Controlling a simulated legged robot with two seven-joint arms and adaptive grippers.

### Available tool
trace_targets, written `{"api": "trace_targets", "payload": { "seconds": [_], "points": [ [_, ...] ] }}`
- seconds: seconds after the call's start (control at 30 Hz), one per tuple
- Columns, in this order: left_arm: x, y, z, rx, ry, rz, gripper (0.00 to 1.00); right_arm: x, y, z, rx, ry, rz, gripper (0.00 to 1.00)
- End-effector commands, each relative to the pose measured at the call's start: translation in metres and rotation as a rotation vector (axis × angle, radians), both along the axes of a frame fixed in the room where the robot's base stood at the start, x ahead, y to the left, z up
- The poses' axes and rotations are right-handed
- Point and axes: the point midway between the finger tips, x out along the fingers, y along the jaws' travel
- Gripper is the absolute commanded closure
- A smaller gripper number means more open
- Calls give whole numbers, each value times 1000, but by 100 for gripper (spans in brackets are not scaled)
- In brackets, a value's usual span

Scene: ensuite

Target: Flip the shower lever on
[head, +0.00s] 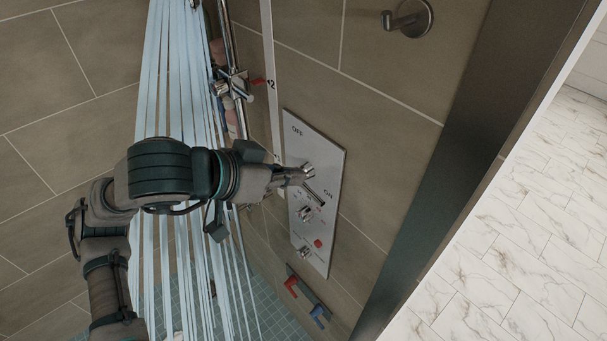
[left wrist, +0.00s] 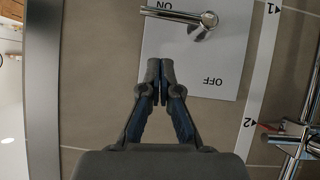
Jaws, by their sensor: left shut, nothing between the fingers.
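The white shower panel (head: 322,160) is on the tiled wall, marked OFF at its top and ON lower on its right side. The metal shower lever (head: 314,190) has its handle pointing down toward the ON mark. It also shows in the left wrist view (left wrist: 180,18), its handle end beside ON. My left gripper (head: 292,177) is shut and empty in front of the panel, close to the lever in the head view. In the left wrist view its closed fingertips (left wrist: 160,75) are apart from the lever. Water (head: 175,80) streams down behind my left arm. My right gripper is not in view.
Smaller knobs (head: 305,213) are lower on the panel. A metal rail fitting (head: 232,85) is left of the panel, and a wall hook (head: 408,18) is above right. Red and blue handles (head: 308,297) are below. A dark frame edge (head: 430,170) borders the wall at right.

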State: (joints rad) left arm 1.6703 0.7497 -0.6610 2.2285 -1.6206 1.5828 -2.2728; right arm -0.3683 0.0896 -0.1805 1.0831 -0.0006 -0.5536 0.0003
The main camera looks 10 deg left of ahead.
Motion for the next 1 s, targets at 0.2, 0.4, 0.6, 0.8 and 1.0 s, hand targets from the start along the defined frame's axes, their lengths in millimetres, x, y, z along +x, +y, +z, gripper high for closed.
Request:
{"api": "trace_targets", "payload": {
  "seconds": [0.2,0.4,0.6,0.8,1.0],
  "points": [
    [-30,24,25,-1,-3,2,100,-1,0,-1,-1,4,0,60],
    [-42,33,36,0,2,0,100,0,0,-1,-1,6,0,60],
    [-45,36,38,1,2,0,100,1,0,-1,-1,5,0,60],
    [-45,37,38,0,1,0,100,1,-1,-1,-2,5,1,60],
    [-45,34,36,-9,11,-7,100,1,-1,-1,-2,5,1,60]
  ]
}}
